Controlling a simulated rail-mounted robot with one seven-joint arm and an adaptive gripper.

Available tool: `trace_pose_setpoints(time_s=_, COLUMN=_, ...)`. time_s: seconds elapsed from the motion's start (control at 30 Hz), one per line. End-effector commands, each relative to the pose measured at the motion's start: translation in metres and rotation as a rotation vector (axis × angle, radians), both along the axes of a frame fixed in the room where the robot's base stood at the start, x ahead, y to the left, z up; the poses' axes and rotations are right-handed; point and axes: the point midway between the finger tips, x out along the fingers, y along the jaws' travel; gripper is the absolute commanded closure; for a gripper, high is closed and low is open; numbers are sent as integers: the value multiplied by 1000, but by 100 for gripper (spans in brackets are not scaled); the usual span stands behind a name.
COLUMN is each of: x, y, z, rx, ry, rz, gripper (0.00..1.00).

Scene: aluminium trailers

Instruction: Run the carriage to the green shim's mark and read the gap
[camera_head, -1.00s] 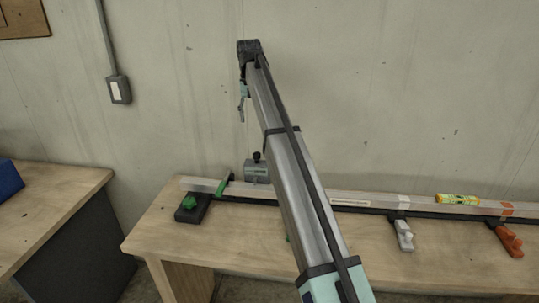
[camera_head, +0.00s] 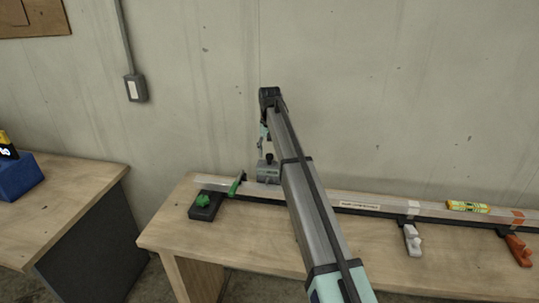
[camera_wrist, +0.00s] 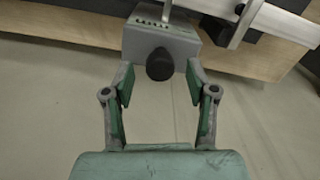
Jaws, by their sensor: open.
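The carriage, a grey block with a dark knob (camera_head: 268,172), sits near the left end of the long rail (camera_head: 350,202). My gripper (camera_head: 262,150) is just above it. In the wrist view my gripper (camera_wrist: 160,76) is open, with a finger on each side of the black knob (camera_wrist: 160,64); I cannot tell whether they touch it. A green slanted piece (camera_head: 237,184) stands at the rail left of the carriage, and a green knob (camera_head: 203,201) sits on the dark end block. I cannot tell which green part is the shim. My arm hides part of the rail.
White (camera_head: 412,240) and orange (camera_head: 518,250) pieces are in front of the rail at right, near white and orange bands. A second bench (camera_head: 70,190) with a blue box (camera_head: 20,178) stands at left. The bench front is mostly clear.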

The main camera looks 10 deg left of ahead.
Motion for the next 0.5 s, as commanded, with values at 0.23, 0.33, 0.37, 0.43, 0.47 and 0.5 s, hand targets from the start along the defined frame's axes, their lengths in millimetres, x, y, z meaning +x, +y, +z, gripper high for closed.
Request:
trace_pose_setpoints(time_s=0.23, x=0, y=0, z=-24, rx=0, ry=0, rz=0, gripper=43)
trace_pose_setpoints(time_s=0.33, x=0, y=0, z=-28, rx=0, ry=-1, rz=0, gripper=43)
trace_pose_setpoints(time_s=0.37, x=0, y=0, z=-29, rx=0, ry=-1, rz=0, gripper=43)
trace_pose_setpoints(time_s=0.43, x=0, y=0, z=-29, rx=0, ry=-1, rz=0, gripper=43)
trace_pose_setpoints(time_s=0.47, x=0, y=0, z=-29, rx=0, ry=-1, rz=0, gripper=43)
trace_pose_setpoints(time_s=0.5, x=0, y=0, z=-29, rx=0, ry=-1, rz=0, gripper=43)
